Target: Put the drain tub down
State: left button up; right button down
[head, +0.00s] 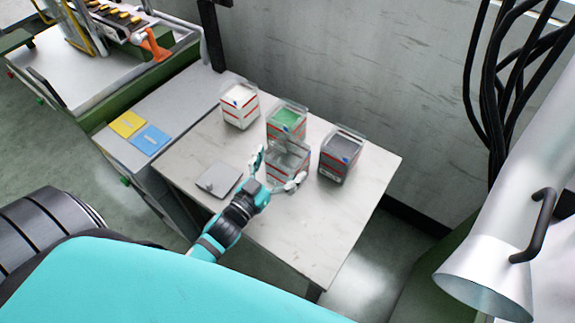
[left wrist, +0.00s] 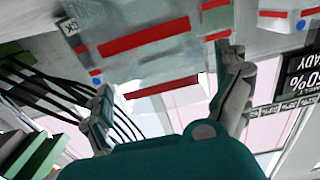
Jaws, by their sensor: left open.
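A clear tub (head: 287,158) with red stripes and a greyish inside stands upright on the pale table, at my left gripper; I take it for the drain tub. My left gripper (head: 278,170) is open, with one finger at the tub's left and the other at its front right. In the left wrist view, the striped wall of a tub (left wrist: 150,55) fills the top, beyond the two spread fingers (left wrist: 165,105). I cannot tell whether the fingers touch it. The right gripper is not in view.
Close behind stands a tub with green contents (head: 287,122). A white-filled tub (head: 239,106) is at the back left, a dark-filled one (head: 342,155) at the right. A flat grey plate (head: 219,180) lies left. The table's front (head: 310,235) is clear.

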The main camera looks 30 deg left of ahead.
pick_arm(q)
jog(key=shift+w, duration=0.55)
jog(key=c, duration=1.3)
jog(key=shift+c, duration=0.4)
jog(key=shift+r, duration=0.1)
